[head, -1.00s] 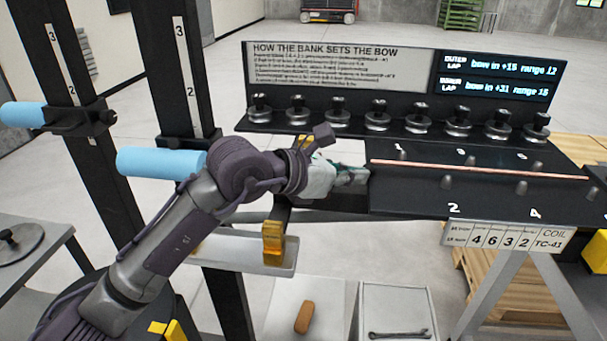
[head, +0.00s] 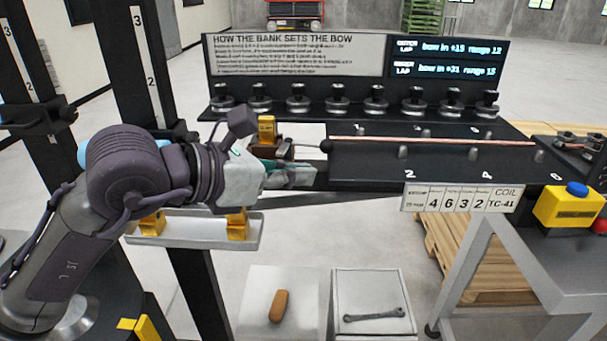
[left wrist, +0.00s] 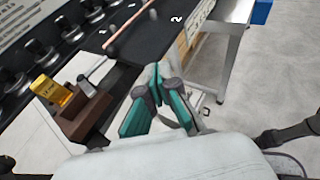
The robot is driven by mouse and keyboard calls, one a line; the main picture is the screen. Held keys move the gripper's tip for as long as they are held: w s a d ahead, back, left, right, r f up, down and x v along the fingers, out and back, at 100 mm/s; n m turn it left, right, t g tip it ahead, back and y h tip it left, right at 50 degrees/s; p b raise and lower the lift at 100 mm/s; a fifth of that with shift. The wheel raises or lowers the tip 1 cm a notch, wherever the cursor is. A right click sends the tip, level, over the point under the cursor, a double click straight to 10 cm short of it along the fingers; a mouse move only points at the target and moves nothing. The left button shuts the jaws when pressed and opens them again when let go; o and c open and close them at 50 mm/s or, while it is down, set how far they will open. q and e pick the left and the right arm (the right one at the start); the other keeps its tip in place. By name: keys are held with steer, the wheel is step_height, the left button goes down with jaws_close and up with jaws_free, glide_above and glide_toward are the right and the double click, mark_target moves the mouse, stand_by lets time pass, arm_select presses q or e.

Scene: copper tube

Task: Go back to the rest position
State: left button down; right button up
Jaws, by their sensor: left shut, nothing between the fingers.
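My left gripper (head: 312,174) is shut and empty. It hangs in front of the left end of the black bench plate (head: 400,178), apart from the copper tube (head: 400,139). The tube lies along the plate between numbered pegs. In the left wrist view the teal fingertips (left wrist: 157,85) are together, and the tube (left wrist: 128,28) shows beyond them at the top. A lever with a dark ball (head: 326,146) stands at the plate's left end, by a brown block with a yellow weight (head: 267,130). My right gripper is not in view.
A row of knobs (head: 338,97) stands behind the plate under a sign board. A white tray with yellow blocks (head: 200,232) sits below my left arm. Dark posts (head: 150,60) rise at left. A yellow box with a blue button (head: 568,208) is at right. A wrench (head: 374,314) lies on a cabinet.

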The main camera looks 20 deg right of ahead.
arm_select(q)
steer(key=shift+s+a+r, duration=0.2)
steer(key=shift+s+a, duration=0.1)
steer(key=shift+s, duration=0.15)
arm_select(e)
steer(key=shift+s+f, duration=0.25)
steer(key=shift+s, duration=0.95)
